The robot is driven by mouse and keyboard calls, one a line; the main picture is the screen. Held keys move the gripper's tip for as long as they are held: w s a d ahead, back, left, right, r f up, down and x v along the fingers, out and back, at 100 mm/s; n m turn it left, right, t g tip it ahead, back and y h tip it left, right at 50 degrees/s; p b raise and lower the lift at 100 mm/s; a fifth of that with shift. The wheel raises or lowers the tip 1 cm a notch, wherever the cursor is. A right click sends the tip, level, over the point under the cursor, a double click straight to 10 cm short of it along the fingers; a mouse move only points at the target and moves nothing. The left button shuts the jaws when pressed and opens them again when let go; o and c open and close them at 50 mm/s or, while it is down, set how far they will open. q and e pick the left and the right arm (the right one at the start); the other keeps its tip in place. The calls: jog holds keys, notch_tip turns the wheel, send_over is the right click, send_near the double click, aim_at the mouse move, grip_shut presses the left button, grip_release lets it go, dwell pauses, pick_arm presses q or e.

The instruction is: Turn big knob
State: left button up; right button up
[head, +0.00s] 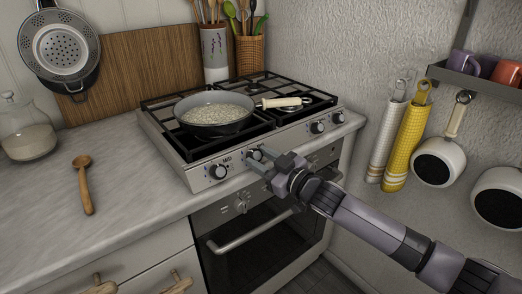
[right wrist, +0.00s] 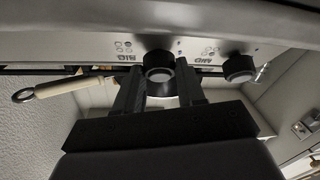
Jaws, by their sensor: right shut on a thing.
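The big knob (head: 254,154) is a dark round knob with a pale face on the stove's front panel, second from the left. In the right wrist view the big knob (right wrist: 160,72) sits between my two dark fingers, beside its printed "BIG" label. My right gripper (head: 262,161) reaches the panel from the lower right and is shut on this knob; it also shows in the right wrist view (right wrist: 160,90). The fingers hide part of the knob in the head view. The knob marked "MID" (head: 217,171) is just left of it. My left gripper is not in view.
Two more knobs (head: 317,127) are farther right on the panel. The oven handle (head: 250,231) juts out below. A wooden spoon (head: 83,184) lies on the counter.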

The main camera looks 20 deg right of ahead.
jog(key=n, duration=0.1)
jog(key=n+g+y+p, duration=0.1)
jog(key=n+p, duration=0.1)
jog(key=n, duration=0.1)
jog(key=shift+w+d+r+y, duration=0.15)
jog(key=shift+d+r+y, duration=0.1)
jog(key=shift+y, duration=0.15)
jog(key=shift+f+n+g+y+p, duration=0.1)
jog(key=shift+n+g+y+p, duration=0.2)
jog(key=shift+n+g+p, duration=0.4)
jog(key=shift+f, duration=0.1)
jog(key=o, duration=1)
jog(key=shift+o, duration=0.2)
jog(key=v, duration=0.7)
jog(key=shift+b, duration=0.3)
